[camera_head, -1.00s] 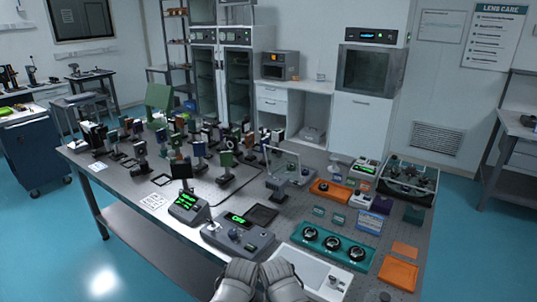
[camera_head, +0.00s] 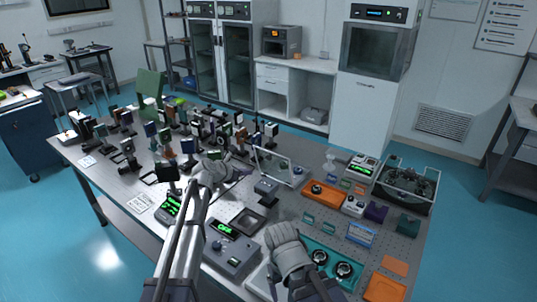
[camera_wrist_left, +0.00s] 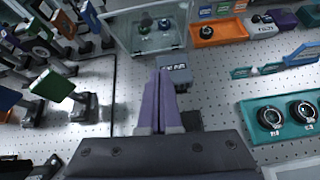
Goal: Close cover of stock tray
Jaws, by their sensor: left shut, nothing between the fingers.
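A tray with an upright clear cover (camera_head: 283,170), which looks like the stock tray, stands mid-table. In the left wrist view the clear cover (camera_wrist_left: 128,38) is at the top, with small round dark parts behind it. My left gripper (camera_head: 243,174) is in front of the tray and to its left, apart from the cover. Its purple fingers (camera_wrist_left: 163,80) are shut and empty, pointing toward the grey block (camera_wrist_left: 175,70) in front of the cover. My right arm shows at the bottom, but its fingers do not show.
Several mounted optics (camera_head: 190,147) crowd the table's left half. An orange tray (camera_head: 322,192), a teal tray (camera_head: 345,268) and a black tray with a clear lid (camera_head: 405,190) are to the right. A grey control box (camera_head: 232,255) sits in front.

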